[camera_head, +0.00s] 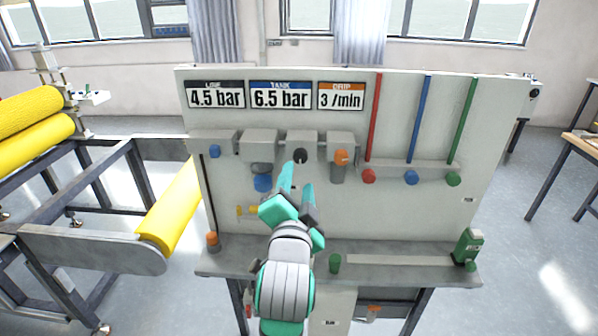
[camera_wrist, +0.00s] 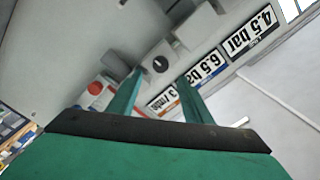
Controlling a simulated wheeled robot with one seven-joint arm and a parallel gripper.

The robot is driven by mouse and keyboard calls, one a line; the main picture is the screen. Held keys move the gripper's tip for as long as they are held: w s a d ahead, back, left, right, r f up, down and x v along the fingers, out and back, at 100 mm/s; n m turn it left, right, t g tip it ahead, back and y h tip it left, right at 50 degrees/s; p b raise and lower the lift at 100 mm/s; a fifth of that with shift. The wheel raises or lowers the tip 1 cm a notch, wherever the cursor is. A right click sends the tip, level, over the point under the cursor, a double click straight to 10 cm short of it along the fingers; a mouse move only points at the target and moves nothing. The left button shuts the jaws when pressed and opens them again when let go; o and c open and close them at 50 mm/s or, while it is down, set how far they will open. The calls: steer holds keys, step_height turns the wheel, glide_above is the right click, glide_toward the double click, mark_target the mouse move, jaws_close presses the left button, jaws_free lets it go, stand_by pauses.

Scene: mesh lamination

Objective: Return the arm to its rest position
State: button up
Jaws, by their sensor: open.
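My gripper (camera_head: 298,186) is raised in front of the grey-white panel (camera_head: 400,130), with its fingers pointing at a black round knob (camera_head: 300,155) on a grey block. The fingers are apart and nothing shows between them. In the wrist view, the two green fingers of my gripper (camera_wrist: 160,84) stand on either side of the line to the black knob (camera_wrist: 160,63). I cannot tell the exact gap between fingertips and knob. My arm (camera_head: 285,280) reaches up from the bottom middle and hides part of the panel's ledge.
Signs read 4.5 bar (camera_head: 215,98), 6.5 bar (camera_head: 281,98) and 3 /min (camera_head: 341,97). An orange-topped fitting (camera_head: 341,158) and a blue knob (camera_head: 263,183) flank the gripper. A ledge (camera_head: 400,257) juts out below.

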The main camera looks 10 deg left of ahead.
steer(key=shift+s+d, duration=0.1)
steer(key=shift+s, duration=0.85)
steer(key=shift+f, duration=0.1)
steer(key=s+d+f+n, duration=0.2)
steer(key=s+f, duration=0.2)
steer(key=f, duration=0.5)
steer(key=s+d+f+n+g, duration=0.1)
steer(key=s+d+f+n, duration=0.2)
steer(key=f, duration=0.7)
steer(key=s+d+f+n, duration=0.1)
steer(key=s+d+f, duration=0.1)
steer(key=s+f, duration=0.5)
steer(key=s+d+f+n, duration=0.1)
steer(key=s+f, duration=0.2)
steer(key=s, duration=0.5)
steer(key=s+f+n+g+h, duration=0.1)
steer(key=s+f, duration=0.3)
steer(key=s, duration=0.5)
steer(key=s+d+f+n, duration=0.1)
steer(key=s+f, duration=0.3)
steer(key=s, duration=0.5)
steer(key=shift+s+d+g+h, duration=0.2)
steer(key=shift+d+g+h, duration=0.1)
steer(key=shift+d+h, duration=0.1)
stand_by(1.4)
